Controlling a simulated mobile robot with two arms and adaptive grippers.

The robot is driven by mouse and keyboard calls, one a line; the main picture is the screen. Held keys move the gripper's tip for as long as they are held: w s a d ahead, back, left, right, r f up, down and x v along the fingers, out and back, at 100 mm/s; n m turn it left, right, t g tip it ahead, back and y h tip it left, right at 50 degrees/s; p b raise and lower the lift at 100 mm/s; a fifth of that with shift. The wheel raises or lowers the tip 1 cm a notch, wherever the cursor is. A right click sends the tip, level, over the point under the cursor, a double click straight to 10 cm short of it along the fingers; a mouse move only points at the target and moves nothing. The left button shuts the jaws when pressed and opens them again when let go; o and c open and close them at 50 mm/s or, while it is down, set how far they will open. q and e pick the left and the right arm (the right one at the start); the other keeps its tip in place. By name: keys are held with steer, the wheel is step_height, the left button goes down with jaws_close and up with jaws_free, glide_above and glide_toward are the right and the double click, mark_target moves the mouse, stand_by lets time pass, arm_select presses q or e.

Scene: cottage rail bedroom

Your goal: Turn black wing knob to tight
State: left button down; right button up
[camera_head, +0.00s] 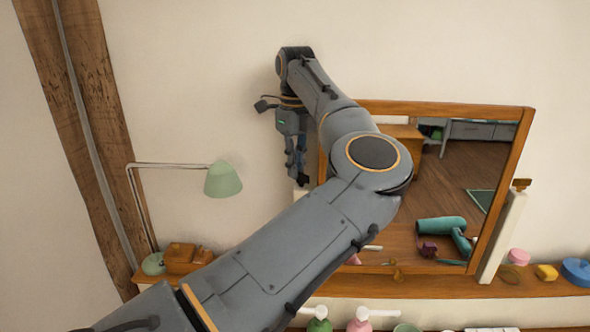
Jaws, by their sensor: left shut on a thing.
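My left arm reaches across the view from the bottom left, up to the wall and back down. Its gripper (298,172) points down at the left side of the tilting mirror (432,108), above a white post (301,193). The gripper is shut on a small dark thing at the post top, which I take to be the black wing knob (303,181). The fingers mostly hide it, so I cannot tell how its wings are turned. On the mirror's right, a brown knob (521,184) tops the other white post (503,235). My right gripper is out of view.
A green desk lamp (223,181) and a wooden box (181,258) stand left of my arm. A yellow block (546,272), a pink jar (518,257) and a blue round thing (577,271) sit at the right. Pump bottles (319,325) stand in front. The wall above is bare.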

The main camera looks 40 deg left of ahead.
arm_select(q)
steer(key=shift+w+r+m, duration=0.15)
steer(key=shift+m, duration=0.35)
steer(key=c, duration=1.5)
jaws_free()
steer(key=shift+a, duration=0.1)
step_height(320, 180, up, 12)
